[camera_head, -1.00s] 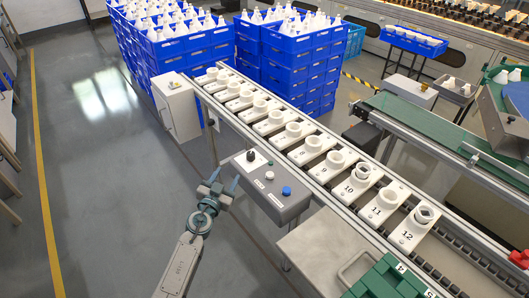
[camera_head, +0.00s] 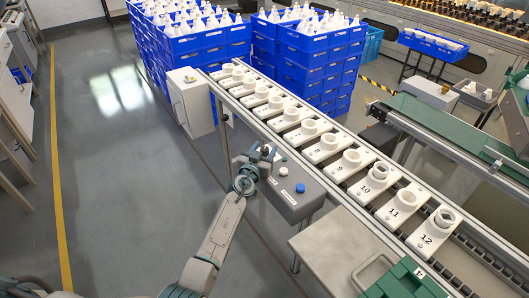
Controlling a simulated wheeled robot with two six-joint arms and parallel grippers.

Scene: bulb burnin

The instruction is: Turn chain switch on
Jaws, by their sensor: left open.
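A grey control box (camera_head: 309,199) stands beside the chain conveyor, with a white button (camera_head: 283,171) and a blue button (camera_head: 300,187) on its top. The black rotary knob at the far left end of the box top is mostly covered by my left gripper (camera_head: 264,151). My left gripper is open, with its fingers at the knob. I cannot tell whether they touch it. The chain (camera_head: 482,273) carries numbered white holders, several with white round sockets. My right gripper is out of view.
Stacked blue crates (camera_head: 205,42) of white bulbs stand behind the conveyor. A white cabinet (camera_head: 191,100) stands at its far left end. A green case (camera_head: 405,281) lies on a metal table (camera_head: 335,243) at the front right. Open floor lies to the left.

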